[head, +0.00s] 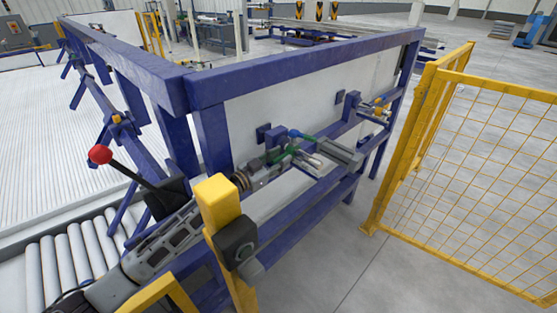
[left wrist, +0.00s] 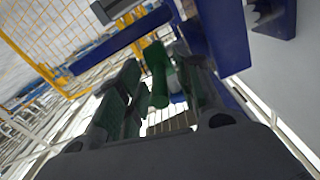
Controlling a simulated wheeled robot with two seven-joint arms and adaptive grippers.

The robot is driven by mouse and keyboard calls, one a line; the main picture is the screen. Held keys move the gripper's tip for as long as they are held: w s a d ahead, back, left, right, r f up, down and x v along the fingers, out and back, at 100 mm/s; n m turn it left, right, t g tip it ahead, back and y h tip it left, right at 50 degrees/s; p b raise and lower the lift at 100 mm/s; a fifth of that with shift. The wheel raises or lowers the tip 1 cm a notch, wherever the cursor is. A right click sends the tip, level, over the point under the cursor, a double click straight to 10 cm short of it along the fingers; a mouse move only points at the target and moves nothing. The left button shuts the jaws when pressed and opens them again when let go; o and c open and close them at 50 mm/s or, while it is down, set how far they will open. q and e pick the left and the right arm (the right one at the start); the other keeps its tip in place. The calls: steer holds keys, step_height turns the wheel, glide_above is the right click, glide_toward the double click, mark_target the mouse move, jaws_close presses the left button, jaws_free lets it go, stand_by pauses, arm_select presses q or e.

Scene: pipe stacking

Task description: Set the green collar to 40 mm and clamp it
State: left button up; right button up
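The green collar (head: 290,150) is on a metal rod assembly along the blue frame, small and partly hidden behind my gripper in the head view. In the left wrist view a green cylindrical part (left wrist: 157,72), likely the collar, lies beyond and between my fingers, with a pale grey piece beside it. My left gripper (head: 275,165) reaches in from the lower left, near the collar. In the left wrist view its two dark fingers (left wrist: 160,95) stand apart with a visible gap. I cannot tell whether either finger touches the green part. No scale reading is legible. My right gripper is not in view.
The blue frame (head: 300,65) with a white back panel surrounds the work spot. A yellow post (head: 228,235) and a red-knobbed lever (head: 101,155) stand near my arm. A grey block (head: 340,153) lies right of the collar. Yellow mesh fencing (head: 480,165) stands at right.

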arm_select(q)
jaws_close()
steer(key=shift+s+d+f, duration=0.1)
steer(key=shift+s+d, duration=0.15)
steer(key=shift+s, duration=0.1)
stand_by(0.4)
steer(key=shift+o, duration=0.2)
jaws_free()
steer(key=shift+f, duration=0.1)
steer(key=shift+s+a, duration=0.4)
steer(key=shift+a, duration=0.2)
steer(key=v, duration=1)
steer(key=shift+s+r, duration=0.25)
steer(key=shift+a, duration=0.1)
